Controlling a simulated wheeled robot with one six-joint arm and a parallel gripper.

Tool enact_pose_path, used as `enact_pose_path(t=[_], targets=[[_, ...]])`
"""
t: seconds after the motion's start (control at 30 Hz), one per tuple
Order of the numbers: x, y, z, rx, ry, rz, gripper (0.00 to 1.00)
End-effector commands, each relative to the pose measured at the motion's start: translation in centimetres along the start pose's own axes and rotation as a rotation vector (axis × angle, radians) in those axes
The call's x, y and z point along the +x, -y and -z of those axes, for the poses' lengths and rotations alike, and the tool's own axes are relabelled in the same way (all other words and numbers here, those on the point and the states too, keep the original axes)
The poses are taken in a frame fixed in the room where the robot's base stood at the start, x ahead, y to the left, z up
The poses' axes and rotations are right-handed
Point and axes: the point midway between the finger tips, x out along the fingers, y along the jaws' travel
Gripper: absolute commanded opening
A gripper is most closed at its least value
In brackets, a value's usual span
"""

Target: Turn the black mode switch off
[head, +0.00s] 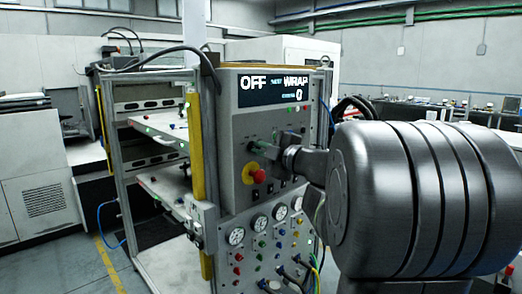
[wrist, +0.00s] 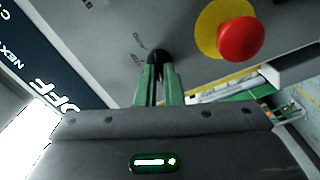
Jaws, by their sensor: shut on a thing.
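The black mode switch (wrist: 158,54) shows in the wrist view as a small dark knob on the grey panel. My gripper (wrist: 158,72) has its two green fingers shut on it, and they hide part of the knob. In the head view my gripper (head: 260,148) reaches the panel from the right, just above the red stop button (head: 257,176). The switch is mostly hidden there. Small print beside the knob is too blurred to read.
The red button on its yellow plate also shows close to my fingers in the wrist view (wrist: 240,39). Several gauges (head: 236,236) and small coloured knobs sit lower on the panel. A yellow post (head: 195,150) and open shelves stand left of it.

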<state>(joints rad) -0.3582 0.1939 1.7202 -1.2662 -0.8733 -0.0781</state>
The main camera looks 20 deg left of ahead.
Motion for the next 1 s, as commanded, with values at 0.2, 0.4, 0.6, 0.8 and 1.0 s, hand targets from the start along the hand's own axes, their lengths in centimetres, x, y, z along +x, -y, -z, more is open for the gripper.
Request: enact_pose_path(t=[0.2, 0.4, 0.6, 0.8, 1.0], targets=[[0.0, 0.1, 0.0, 0.001, 0.001, 0.002, 0.29], [0.0, 0.1, 0.0, 0.001, 0.0, 0.001, 0.29], [-1.3, -0.1, -0.1, 0.0, 0.003, -0.002, 0.29], [-4.9, 0.0, -0.1, -0.001, 0.006, -0.002, 0.29], [-8.6, 0.0, -0.1, 0.0, 0.006, -0.002, 0.29]])
